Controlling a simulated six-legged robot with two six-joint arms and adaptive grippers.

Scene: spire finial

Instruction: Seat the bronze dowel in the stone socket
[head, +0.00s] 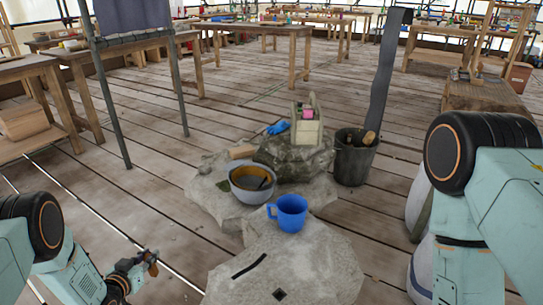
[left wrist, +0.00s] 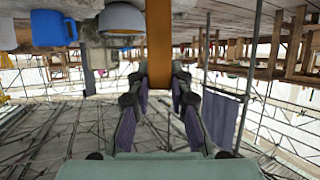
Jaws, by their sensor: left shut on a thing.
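The bronze dowel (left wrist: 159,45) shows in the left wrist view as an orange-brown bar between the fingertips of my left gripper (left wrist: 161,78). In the head view my left gripper (head: 143,264) is at the lower left, shut on the dowel, of which only a small brown part (head: 153,268) shows. The gripper is above the plank floor, to the left of the pale stone block (head: 325,268). The block's top has a small dark square socket (head: 279,294) near the bottom edge and a dark slot (head: 249,265). My right gripper is out of view; only its arm shows.
A blue mug (head: 290,213) stands at the block's back edge. A grey bowl (head: 252,184) with a brown inside is behind it. A rough stone (head: 300,160) carries a small box-like thing. A dark bucket (head: 355,160) stands at right.

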